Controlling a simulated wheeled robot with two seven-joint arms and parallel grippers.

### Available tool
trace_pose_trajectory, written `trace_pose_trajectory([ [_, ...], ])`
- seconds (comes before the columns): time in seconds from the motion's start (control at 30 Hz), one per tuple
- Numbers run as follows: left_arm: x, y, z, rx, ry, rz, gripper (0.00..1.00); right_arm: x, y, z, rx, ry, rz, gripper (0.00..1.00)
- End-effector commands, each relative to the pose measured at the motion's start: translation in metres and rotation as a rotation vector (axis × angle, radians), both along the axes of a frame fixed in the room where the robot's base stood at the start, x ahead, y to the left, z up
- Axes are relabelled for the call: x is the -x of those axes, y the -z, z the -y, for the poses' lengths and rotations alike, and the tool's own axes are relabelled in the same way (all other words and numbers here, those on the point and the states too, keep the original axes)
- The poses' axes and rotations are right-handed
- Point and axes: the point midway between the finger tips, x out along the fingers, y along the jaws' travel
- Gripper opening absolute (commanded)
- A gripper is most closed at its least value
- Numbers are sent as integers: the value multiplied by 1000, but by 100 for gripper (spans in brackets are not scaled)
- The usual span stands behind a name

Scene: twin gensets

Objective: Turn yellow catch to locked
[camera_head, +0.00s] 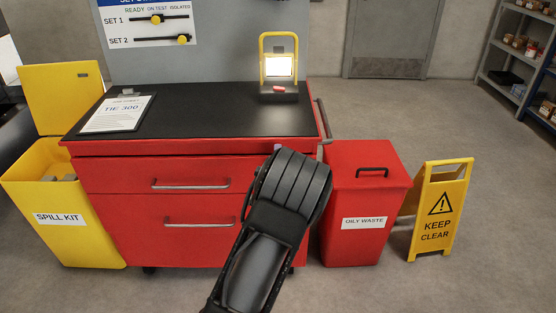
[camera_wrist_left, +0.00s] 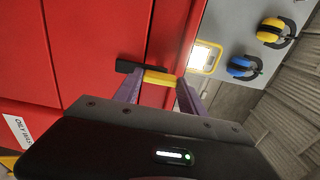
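The yellow catch (camera_wrist_left: 160,78) is a short yellow bar in the left wrist view, in front of the red cabinet face, with a black piece (camera_wrist_left: 128,67) at its left end. My left gripper (camera_wrist_left: 159,73) has its two purple fingers spread apart, one toward each end of the yellow bar. I cannot tell whether the fingertips touch it. In the head view my dark arm covers the right part of the red cabinet front (camera_head: 120,175), and the catch is hidden behind it. My right gripper is in neither view.
A lit yellow lamp (camera_head: 278,45) and a clipboard (camera_head: 118,113) are on the black cabinet top. A red oily-waste bin (camera_head: 365,240) and yellow keep-clear sign (camera_head: 441,212) stand right. A yellow spill-kit bin (camera_head: 75,235) stands left.

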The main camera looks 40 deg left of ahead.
Motion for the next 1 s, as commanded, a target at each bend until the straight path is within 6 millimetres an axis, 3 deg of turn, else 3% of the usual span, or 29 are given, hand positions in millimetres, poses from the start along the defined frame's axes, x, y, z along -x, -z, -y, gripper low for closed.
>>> trace_pose_trajectory([
  [0.23,0,1,0,1,0,0,68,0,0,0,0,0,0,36],
  [0.57,2,0,1,2,0,1,69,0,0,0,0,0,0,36],
  [1.0,50,1,39,3,1,-1,69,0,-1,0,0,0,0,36],
])
